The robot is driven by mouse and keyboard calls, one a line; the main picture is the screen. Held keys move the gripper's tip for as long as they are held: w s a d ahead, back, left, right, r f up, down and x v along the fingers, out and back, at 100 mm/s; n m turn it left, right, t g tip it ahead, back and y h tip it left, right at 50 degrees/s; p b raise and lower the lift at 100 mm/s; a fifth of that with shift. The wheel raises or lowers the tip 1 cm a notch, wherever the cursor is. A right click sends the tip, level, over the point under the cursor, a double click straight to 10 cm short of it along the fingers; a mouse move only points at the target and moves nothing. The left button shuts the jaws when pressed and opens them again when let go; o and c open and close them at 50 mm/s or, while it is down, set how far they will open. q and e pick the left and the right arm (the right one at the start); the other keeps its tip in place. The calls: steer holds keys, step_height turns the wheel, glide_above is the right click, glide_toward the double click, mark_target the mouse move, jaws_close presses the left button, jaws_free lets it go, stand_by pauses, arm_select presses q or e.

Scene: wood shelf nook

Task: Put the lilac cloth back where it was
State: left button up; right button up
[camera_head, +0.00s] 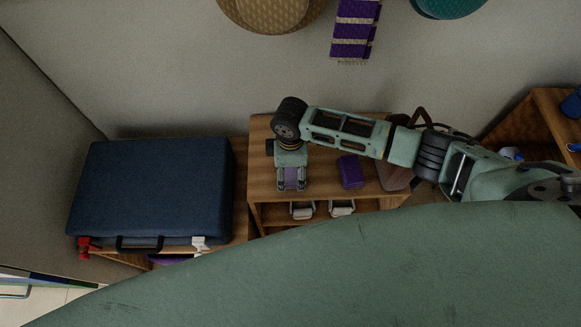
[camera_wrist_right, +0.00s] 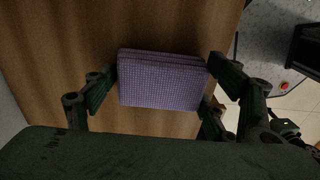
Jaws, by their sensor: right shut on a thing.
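The lilac cloth (camera_wrist_right: 162,85) is a folded, finely checked block between the fingers of my right gripper (camera_wrist_right: 164,70) in the right wrist view. The gripper is shut on it. In the head view my right gripper (camera_head: 292,187) points down over the left part of the wooden shelf top (camera_head: 262,160), with a little of the lilac cloth (camera_head: 291,177) showing between its fingers. I cannot tell whether the cloth touches the wood. My left gripper is not in view.
A darker purple folded block (camera_head: 351,172) lies to the right on the same top, with a brownish bag (camera_head: 393,176) beyond it. A dark blue suitcase (camera_head: 150,190) stands at the left. Two pale containers (camera_head: 302,210) sit on the shelf below.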

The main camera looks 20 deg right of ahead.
mark_target(290, 169)
steer(key=shift+f, duration=0.15)
steer(key=o, duration=1.1)
step_height(290, 169, up, 12)
steer(key=shift+r, duration=0.25)
steer(key=shift+a, duration=0.1)
